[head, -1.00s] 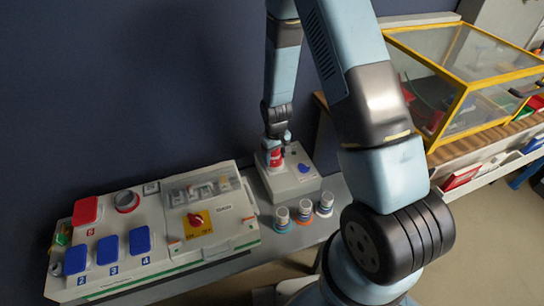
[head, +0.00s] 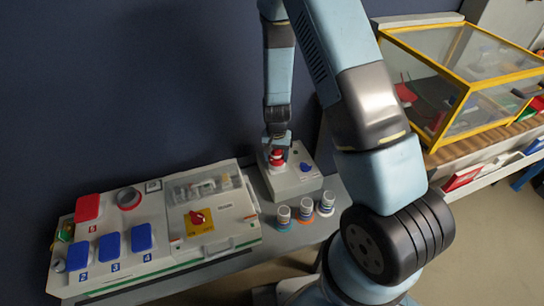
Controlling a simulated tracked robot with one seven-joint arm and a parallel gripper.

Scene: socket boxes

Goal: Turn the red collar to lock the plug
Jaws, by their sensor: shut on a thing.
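The red collar (head: 277,160) sits on top of a small grey socket box (head: 296,180) with a blue knob (head: 306,167), on the far part of the bench. My gripper (head: 276,151) points down from above and is shut on the red collar. The fingers and the wrist hide most of the collar's upper part. The plug inside the collar cannot be made out at this size.
A large panel box (head: 160,225) with red and blue covers and a red switch on yellow stands to the left. Several small plugs with coloured rings (head: 305,209) stand in front of the socket box. A yellow-framed clear case (head: 465,85) stands at the right. A dark wall is behind.

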